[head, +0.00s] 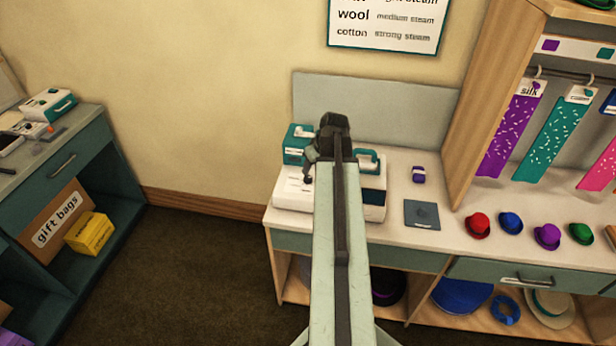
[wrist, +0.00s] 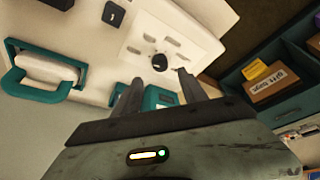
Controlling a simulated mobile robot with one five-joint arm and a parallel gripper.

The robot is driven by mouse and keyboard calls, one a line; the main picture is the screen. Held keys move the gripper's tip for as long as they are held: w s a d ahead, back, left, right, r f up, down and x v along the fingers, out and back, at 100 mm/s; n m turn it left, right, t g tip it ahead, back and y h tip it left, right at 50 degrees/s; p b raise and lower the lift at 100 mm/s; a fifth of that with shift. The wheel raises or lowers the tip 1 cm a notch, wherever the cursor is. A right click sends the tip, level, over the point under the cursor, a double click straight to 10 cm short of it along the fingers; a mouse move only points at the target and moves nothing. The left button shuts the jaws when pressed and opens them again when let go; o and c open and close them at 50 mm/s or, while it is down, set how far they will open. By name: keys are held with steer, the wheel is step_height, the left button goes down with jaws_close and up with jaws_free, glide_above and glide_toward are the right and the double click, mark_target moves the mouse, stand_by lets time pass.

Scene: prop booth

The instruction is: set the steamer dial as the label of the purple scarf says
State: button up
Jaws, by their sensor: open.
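The purple scarf (head: 508,135) hangs from the rail at the right, and its white label (head: 529,90) reads "silk". The white and teal steamer (head: 293,190) stands on the counter, partly hidden behind my arm. In the wrist view its round black dial (wrist: 159,62) sits on a white panel with several grey marks. I cannot read the marks or the dial's setting. My gripper (wrist: 158,88) is open and empty, its fingers pointing toward the dial, which shows just beyond and between the tips. In the head view my gripper (head: 318,160) is over the steamer.
The wall chart (head: 388,25) pairs wool with medium steam and cotton with strong steam; its top row is cut off. A purple box (head: 419,174), a dark pad (head: 421,214) and several small hats (head: 547,236) are right of the steamer. A teal handle (wrist: 45,92) stands beside my gripper.

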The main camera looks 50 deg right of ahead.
mark_target(308, 178)
steer(key=b+x, duration=0.6)
steer(key=x, duration=0.1)
steer(key=shift+w+f+b, duration=0.1)
steer(key=shift+f+b, duration=0.25)
steer(key=shift+f, duration=0.05)
steer(key=shift+r, duration=0.15)
